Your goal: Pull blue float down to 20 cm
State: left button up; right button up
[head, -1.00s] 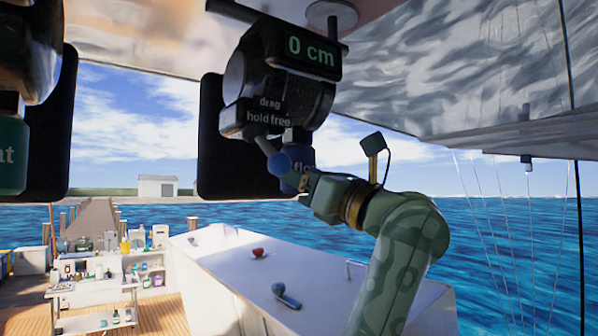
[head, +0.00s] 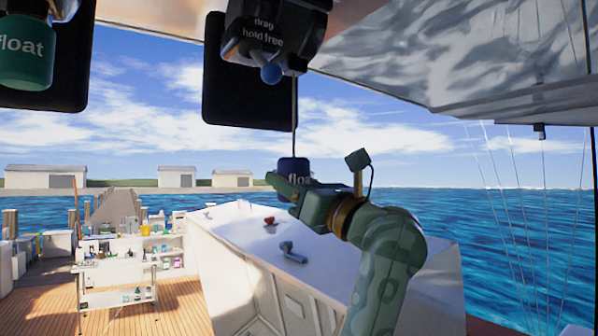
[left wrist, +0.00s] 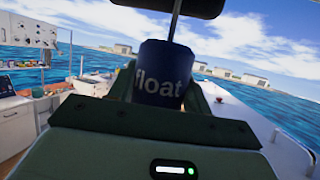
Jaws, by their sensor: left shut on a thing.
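The blue float (head: 294,166), a dark blue cylinder marked "float", hangs on a thin line below a dark housing (head: 268,42) labelled "drag" and "hold free". A clear length of line shows between the two. My left gripper (head: 285,184) is shut on the float's lower part. In the left wrist view the float (left wrist: 164,72) stands between the gripper's green fingers, with the line rising from its top. A lever with a blue ball knob (head: 271,74) sits under the housing. The housing's number display is outside the picture. My right gripper is not in view.
A green float (head: 25,62) hangs under another dark unit at the upper left. A white counter (head: 235,225) with small fittings stands below my arm. A shelf cart (head: 125,262) with bottles stands on the wooden deck at left. Open air surrounds the blue float.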

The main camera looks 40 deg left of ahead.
pick_arm(q)
notch_tip(320, 180, down, 6)
jog(key=b, duration=0.2)
jog(key=shift+r+b, duration=0.15)
jog(key=shift+b, duration=0.25)
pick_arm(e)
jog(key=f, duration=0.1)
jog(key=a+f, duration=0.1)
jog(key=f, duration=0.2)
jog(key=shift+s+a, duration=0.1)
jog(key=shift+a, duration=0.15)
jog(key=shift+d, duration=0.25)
pick_arm(q)
jog(key=o, duration=1.4)
jog(key=shift+d, duration=0.1)
